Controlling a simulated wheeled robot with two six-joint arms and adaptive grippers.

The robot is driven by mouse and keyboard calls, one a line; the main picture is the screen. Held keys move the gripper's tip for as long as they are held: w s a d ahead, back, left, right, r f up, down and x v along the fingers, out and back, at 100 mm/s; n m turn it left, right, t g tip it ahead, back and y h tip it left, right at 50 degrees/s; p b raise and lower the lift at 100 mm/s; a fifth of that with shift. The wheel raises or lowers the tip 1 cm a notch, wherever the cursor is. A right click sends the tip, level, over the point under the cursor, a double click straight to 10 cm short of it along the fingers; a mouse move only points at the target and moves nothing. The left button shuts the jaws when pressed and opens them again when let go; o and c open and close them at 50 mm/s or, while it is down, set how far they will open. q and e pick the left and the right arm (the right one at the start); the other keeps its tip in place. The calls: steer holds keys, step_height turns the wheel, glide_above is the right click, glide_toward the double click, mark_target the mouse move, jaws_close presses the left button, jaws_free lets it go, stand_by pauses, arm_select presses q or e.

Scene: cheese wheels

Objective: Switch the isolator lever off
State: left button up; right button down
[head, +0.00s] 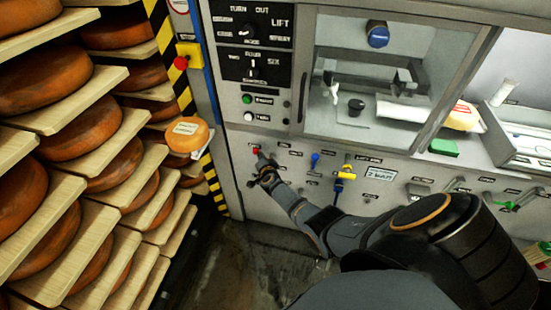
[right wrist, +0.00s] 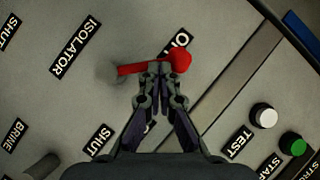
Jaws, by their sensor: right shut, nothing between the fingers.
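The isolator lever (right wrist: 182,61) is red with a round knob end and sits on the grey panel by the ISOLATOR label (right wrist: 76,46). Its pivot is at the left in the right wrist view and its knob points right, beside a partly hidden label starting with O. A SHUT label (right wrist: 99,139) is lower down. My right gripper (right wrist: 160,72) is shut and empty, its fingertips at the lever's shaft; I cannot tell whether they touch. In the head view the lever (head: 256,151) shows as a small red spot just beyond my right gripper (head: 262,166). My left gripper is out of view.
A white button (right wrist: 263,115) and a green button (right wrist: 292,143) are at the right in the wrist view. The panel holds blue, yellow and green handles to the right. A cheese rack (head: 100,110) stands at the left, with a cheese wheel (head: 187,134) nearby.

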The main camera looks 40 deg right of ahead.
mark_target(255, 153)
steer(key=w+a+f+b, duration=0.1)
steer(key=w+f+b, duration=0.1)
steer(key=shift+w+a+f+b, duration=0.15)
steer(key=shift+a+b, duration=0.2)
steer(key=shift+b, duration=0.05)
stand_by(0.4)
steer(key=shift+f, duration=0.15)
stand_by(0.4)
steer(key=r+p, duration=0.1)
steer(key=p, duration=0.1)
steer(key=r+p, duration=0.4)
steer(key=shift+s+a+r, duration=0.25)
steer(key=shift+s+a, duration=0.15)
steer(key=s+a+r+p, duration=0.4)
steer(key=s+a+p, duration=0.1)
steer(key=a+p, duration=0.1)
steer(key=shift+s+p, duration=0.15)
steer(key=shift+p, duration=0.2)
